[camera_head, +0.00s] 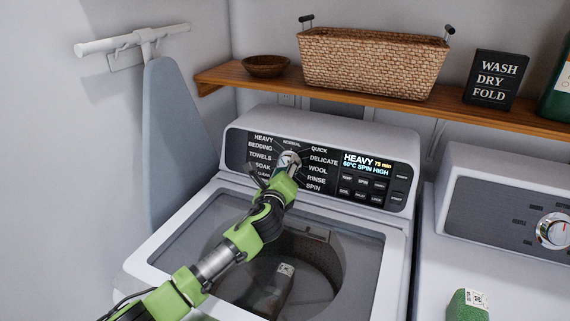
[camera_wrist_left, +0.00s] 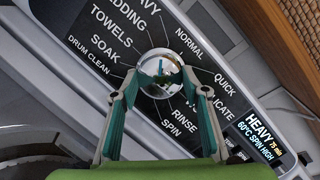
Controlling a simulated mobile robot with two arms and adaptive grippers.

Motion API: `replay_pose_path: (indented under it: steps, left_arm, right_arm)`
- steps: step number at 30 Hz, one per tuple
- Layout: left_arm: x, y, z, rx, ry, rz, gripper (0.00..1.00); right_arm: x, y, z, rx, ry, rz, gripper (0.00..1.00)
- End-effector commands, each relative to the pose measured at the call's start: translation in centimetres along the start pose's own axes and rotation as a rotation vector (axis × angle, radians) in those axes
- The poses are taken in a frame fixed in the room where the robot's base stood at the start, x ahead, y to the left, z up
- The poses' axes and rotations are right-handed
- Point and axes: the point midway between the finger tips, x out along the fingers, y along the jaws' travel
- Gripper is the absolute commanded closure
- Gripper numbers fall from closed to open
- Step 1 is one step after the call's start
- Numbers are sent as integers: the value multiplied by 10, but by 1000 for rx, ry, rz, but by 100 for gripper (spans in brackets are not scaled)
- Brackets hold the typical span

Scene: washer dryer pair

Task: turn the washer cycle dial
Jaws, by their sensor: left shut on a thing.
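The washer (camera_head: 375,225) stands in the middle of the head view with its lid shut. Its round, shiny cycle dial (camera_head: 289,159) sits on the black control panel, ringed by cycle names such as HEAVY, NORMAL and QUICK. My left gripper (camera_head: 283,166) is shut on the dial. In the left wrist view the two fingers (camera_wrist_left: 160,95) lie on either side of the dial (camera_wrist_left: 160,70). The display (camera_head: 366,164) reads HEAVY, 75 min, 60°C, SPIN HIGH. I cannot make out the dial's pointer. My right gripper is not in view.
A wooden shelf (camera_head: 480,118) above the washer holds a wicker basket (camera_head: 375,62), a brown bowl (camera_head: 265,66) and a black sign (camera_head: 495,80). An ironing board (camera_head: 180,150) hangs at the left. A dryer (camera_head: 480,260) stands close at the right.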

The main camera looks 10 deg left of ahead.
Motion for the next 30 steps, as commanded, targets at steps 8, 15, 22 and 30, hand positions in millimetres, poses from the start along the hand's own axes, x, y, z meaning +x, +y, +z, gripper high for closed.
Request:
replay_pose_path:
  steps: [8, 15, 22, 30]
  left_arm:
    - [-1, -3, 0, -257, 16, 74, 80]
    - [0, -4, 2, -472, 25, 136, 80]
    - [0, -4, 2, -651, 33, 185, 80]
    - [0, -3, 2, -790, 38, 224, 80]
  right_arm:
    - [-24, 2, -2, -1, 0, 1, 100]
    - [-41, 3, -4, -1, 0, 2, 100]
    - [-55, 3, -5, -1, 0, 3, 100]
    - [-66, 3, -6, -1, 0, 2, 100]
